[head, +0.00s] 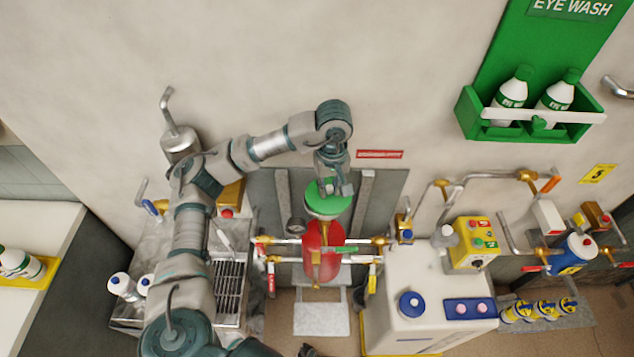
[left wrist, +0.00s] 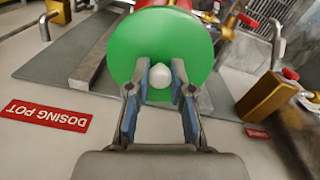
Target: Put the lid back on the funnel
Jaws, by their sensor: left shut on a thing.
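The green round lid (head: 322,193) is above the red dosing pot, against the wall. It fills the top middle of the left wrist view (left wrist: 125,45), with a white knob (left wrist: 160,76) at its centre. My left gripper (head: 336,188) reaches down from above. Its two blue-padded fingers (left wrist: 160,92) are shut on the knob, one on each side. The funnel is mostly hidden under the lid; a green rim (head: 326,213) shows just below. I cannot tell whether the lid touches it. My right gripper does not show clearly.
The red dosing pot (head: 322,240) has brass valves and pipes on both sides. A white tank (head: 410,320) with a blue cap stands right of it, a metal sink bench (head: 228,285) left. A green eye-wash station (head: 520,70) hangs at upper right.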

